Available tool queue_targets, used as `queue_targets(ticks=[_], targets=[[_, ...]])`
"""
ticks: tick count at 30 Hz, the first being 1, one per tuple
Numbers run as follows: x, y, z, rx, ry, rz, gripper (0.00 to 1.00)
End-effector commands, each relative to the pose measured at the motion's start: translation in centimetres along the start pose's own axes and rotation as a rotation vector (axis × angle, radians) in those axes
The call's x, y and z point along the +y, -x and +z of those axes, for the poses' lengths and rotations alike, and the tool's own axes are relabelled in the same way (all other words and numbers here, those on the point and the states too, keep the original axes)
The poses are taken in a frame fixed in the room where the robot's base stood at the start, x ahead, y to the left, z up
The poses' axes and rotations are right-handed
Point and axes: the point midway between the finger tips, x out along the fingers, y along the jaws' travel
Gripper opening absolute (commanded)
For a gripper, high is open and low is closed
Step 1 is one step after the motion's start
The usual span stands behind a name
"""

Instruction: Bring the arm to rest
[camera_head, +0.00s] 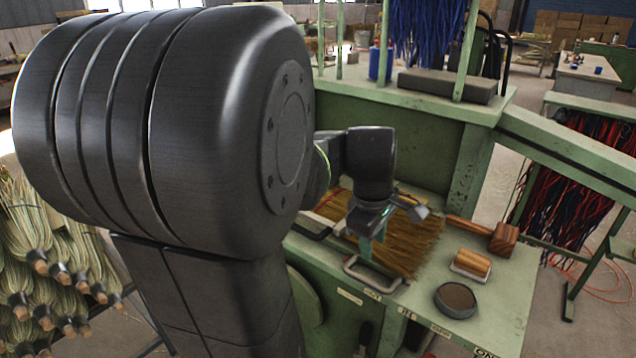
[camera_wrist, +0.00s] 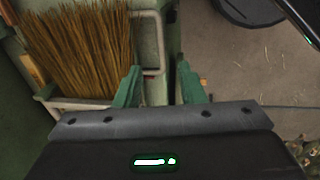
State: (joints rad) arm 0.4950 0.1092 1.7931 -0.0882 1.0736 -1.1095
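My gripper (camera_head: 366,246) hangs over the front of the green bench (camera_head: 500,305) in the head view, pointing down. In the wrist view its two green fingers stand apart, and my gripper (camera_wrist: 159,70) is open with nothing held between them. A patch of straw-coloured bristles (camera_head: 412,243) lies on the bench just beside and behind the fingers. In the wrist view the bristles (camera_wrist: 78,45) lie left of the fingers in a pale holder (camera_wrist: 75,104). My large dark arm link hides much of the left and middle of the head view.
A wooden mallet (camera_head: 500,238), a small wooden-topped block (camera_head: 470,264) and a round dark dish (camera_head: 456,300) lie right of my gripper. A metal handle (camera_head: 372,277) is near the fingers. Bristle bundles (camera_head: 45,250) are stacked at left. Red and blue strands (camera_head: 575,175) hang at right.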

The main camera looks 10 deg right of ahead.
Motion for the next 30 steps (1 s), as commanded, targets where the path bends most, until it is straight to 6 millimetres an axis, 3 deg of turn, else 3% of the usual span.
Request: queue_targets(ticks=[8, 21, 30], targets=[[-0.1, -2.0, 0.0, -0.002, 0.0, -0.004, 0.36], [-0.1, -10.2, -0.1, -0.001, 0.0, -0.005, 0.36], [0.0, -13.4, -0.1, 0.002, 0.0, 0.0, 0.36]])
